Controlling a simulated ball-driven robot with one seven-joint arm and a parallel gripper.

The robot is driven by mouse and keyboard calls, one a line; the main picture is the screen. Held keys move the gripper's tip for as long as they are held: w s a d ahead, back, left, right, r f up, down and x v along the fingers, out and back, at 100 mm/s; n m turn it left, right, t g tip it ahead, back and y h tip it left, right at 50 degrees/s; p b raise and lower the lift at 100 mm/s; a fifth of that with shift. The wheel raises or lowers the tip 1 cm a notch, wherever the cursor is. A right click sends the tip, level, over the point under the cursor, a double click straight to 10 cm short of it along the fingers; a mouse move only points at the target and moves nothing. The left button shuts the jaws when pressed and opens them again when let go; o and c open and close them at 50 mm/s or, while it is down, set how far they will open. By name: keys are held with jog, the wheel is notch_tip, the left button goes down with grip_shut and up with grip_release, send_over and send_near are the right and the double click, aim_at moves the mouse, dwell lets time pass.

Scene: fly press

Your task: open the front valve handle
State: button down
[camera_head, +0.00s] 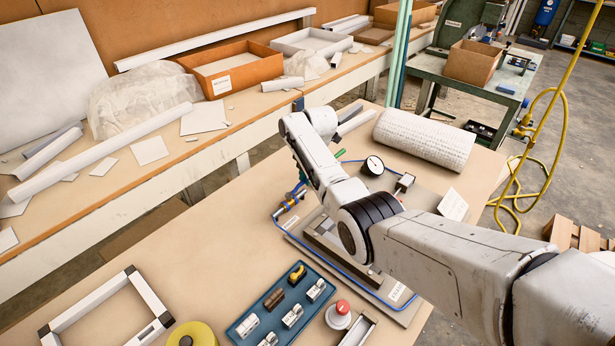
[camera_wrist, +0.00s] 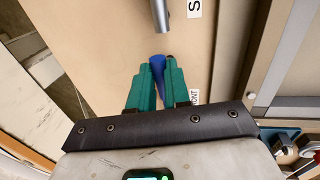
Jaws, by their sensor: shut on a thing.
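In the wrist view my gripper (camera_wrist: 157,88) has its teal fingers shut on a blue handle (camera_wrist: 157,66). The handle's upper end shows between the fingertips; the rest is hidden by them. A partly covered label ending in "ONT" (camera_wrist: 194,97) lies just right of the fingers. In the head view a brass and blue fitting (camera_head: 290,203) with blue tubing sits at the left edge of the press plate (camera_head: 402,312).
A grey metal rod (camera_wrist: 161,15) points toward the fingertips. A gauge (camera_head: 373,166), a white roll (camera_head: 424,140), a blue parts tray (camera_head: 246,327) and a red-topped button (camera_head: 341,311) stand around the plate.

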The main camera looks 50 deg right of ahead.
jog(key=c, duration=1.1)
grip_release()
notch_tip(320, 180, up, 11)
jog(key=s, duration=0.2)
jog(key=shift+f, duration=0.15)
jog(key=shift+s+a+f, duration=0.1)
